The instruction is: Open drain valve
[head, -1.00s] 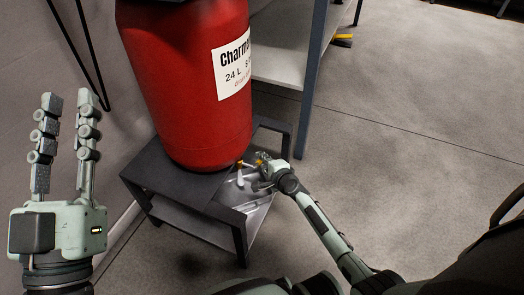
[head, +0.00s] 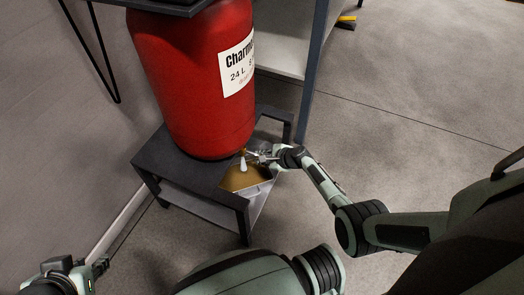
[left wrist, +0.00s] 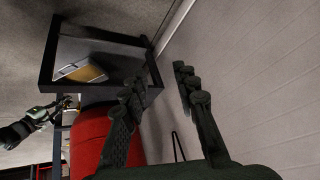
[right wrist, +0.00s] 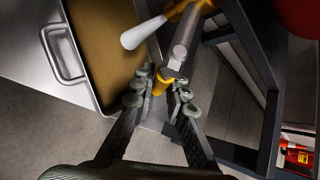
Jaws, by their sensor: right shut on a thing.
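The red tank (head: 195,85) with a white label stands on a dark stand (head: 160,160). At its lower front is the drain valve, with a white outlet (head: 243,163) and, in the right wrist view, a brass body (right wrist: 188,8) and a grey lever (right wrist: 180,50) with a yellow part near its end. My right gripper (right wrist: 164,88) is shut around the lever's end; its fingers hide part of it. A metal pan (right wrist: 62,55) below the outlet holds brown liquid (right wrist: 105,45). My left gripper (left wrist: 159,78) is open and empty, low at the left in the head view (head: 98,268).
A shelf unit with a blue-grey post (head: 312,75) stands behind the tank on the right. A wall (head: 70,140) is on the left. A yellow-and-black object (head: 346,22) lies on the floor at the back. The floor (head: 420,110) at right is clear.

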